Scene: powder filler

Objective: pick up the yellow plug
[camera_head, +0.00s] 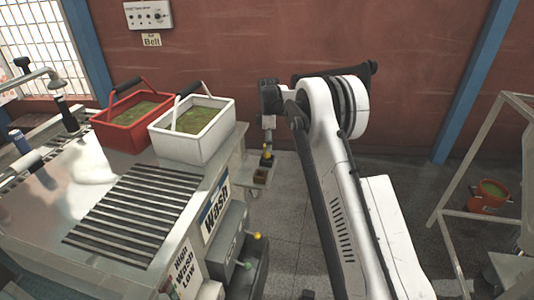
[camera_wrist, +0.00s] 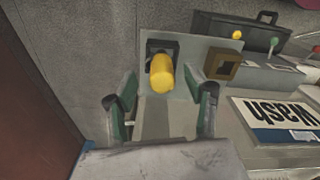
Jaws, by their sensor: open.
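The yellow plug (camera_wrist: 161,73) stands in a dark square holder (camera_wrist: 156,45) on a small grey shelf in the wrist view. In the head view the plug (camera_head: 267,153) shows small at the side of the wash station. My gripper (camera_wrist: 162,97) is open, with one finger to each side of the plug's line in the wrist view. The plug's top lies between and slightly ahead of the fingertips, and I see no contact. In the head view my gripper (camera_head: 268,127) hangs just above the plug.
A brown square socket (camera_wrist: 222,66) sits beside the plug on the shelf, close to the right finger. The wash station bears a white basket (camera_head: 193,138) and a red basket (camera_head: 128,128). Yellow and green knobs stick out below. Open floor lies right of the shelf.

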